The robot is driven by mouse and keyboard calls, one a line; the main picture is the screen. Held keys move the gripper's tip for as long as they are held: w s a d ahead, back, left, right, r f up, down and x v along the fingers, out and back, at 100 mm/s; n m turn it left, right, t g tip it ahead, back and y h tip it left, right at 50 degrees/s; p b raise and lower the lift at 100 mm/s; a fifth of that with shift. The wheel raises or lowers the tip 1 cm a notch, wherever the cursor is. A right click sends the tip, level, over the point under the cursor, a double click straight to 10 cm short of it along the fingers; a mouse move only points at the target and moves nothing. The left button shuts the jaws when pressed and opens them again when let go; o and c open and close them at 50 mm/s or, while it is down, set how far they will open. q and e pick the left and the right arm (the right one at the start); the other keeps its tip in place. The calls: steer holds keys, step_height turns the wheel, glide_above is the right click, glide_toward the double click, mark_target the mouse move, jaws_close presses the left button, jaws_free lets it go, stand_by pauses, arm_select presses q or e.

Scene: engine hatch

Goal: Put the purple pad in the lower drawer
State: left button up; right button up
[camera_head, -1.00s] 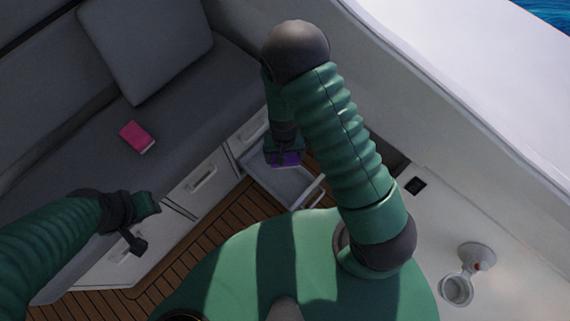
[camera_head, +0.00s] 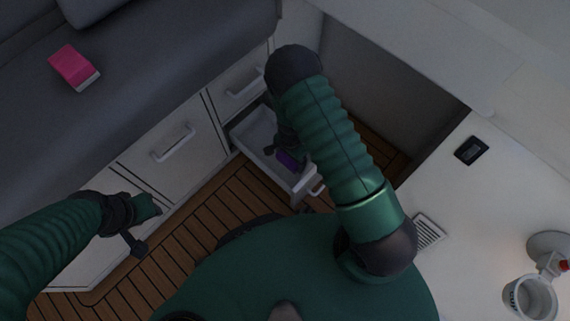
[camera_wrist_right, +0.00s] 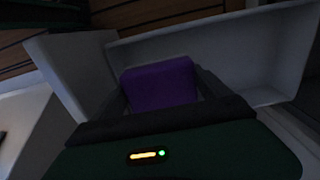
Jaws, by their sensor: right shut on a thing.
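The purple pad (camera_head: 288,160) is held in my right gripper (camera_head: 282,152), over the open lower drawer (camera_head: 249,139) near its front end. In the right wrist view the purple pad (camera_wrist_right: 160,84) sits between the two fingers of my right gripper (camera_wrist_right: 163,90), with the drawer's pale walls (camera_wrist_right: 222,50) around it. I cannot tell whether the pad touches the drawer floor. My left gripper (camera_head: 146,226) is at the left, away from the pad and drawer, and its fingers are not clear enough to judge.
A white counter (camera_head: 450,200) with a cup (camera_head: 530,298) is at right. Wooden floor (camera_head: 215,205) lies below.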

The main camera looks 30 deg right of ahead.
step_height(320, 180, down, 10)
steer(key=b, duration=0.6)
steer(key=shift+r, duration=0.25)
steer(key=o, duration=1.4)
steer(key=shift+f, duration=0.1)
